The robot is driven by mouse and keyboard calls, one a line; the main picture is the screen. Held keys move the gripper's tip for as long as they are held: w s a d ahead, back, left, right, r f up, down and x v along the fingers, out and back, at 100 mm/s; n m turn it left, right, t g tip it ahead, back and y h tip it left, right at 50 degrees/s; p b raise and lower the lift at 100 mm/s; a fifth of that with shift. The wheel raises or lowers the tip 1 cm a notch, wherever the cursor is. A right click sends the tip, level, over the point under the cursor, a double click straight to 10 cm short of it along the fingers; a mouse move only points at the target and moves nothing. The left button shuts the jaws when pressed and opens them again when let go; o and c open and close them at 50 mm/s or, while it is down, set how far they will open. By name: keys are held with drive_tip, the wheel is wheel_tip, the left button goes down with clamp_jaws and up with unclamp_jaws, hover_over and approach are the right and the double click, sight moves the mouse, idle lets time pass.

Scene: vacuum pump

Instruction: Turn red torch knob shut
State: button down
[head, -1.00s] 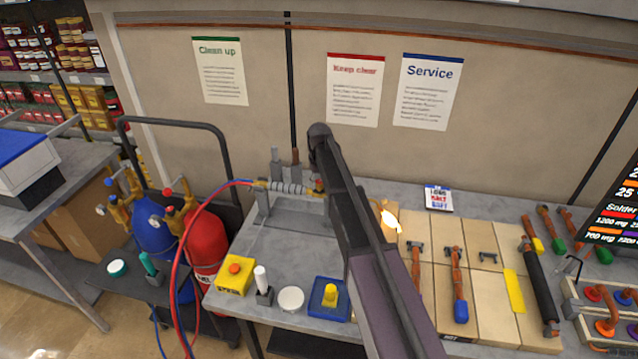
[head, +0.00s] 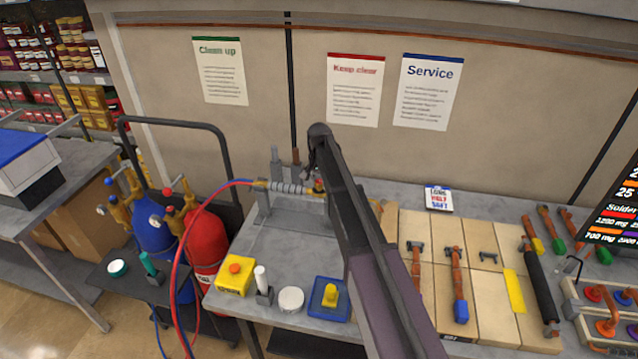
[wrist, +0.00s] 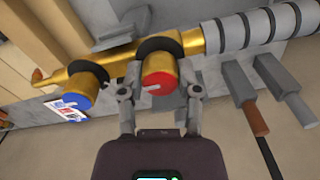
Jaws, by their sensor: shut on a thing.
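No flame shows at the tip in either current view.
Red and blue hoses run from the torch to a red cylinder (head: 205,245) and a blue cylinder (head: 153,228) on a cart. Two upright tools (wrist: 250,88) stand beside the torch.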

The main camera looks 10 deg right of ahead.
drive_tip(key=shift+m, duration=0.3)
drive_tip(key=shift+c, duration=1.5)
unclamp_jaws()
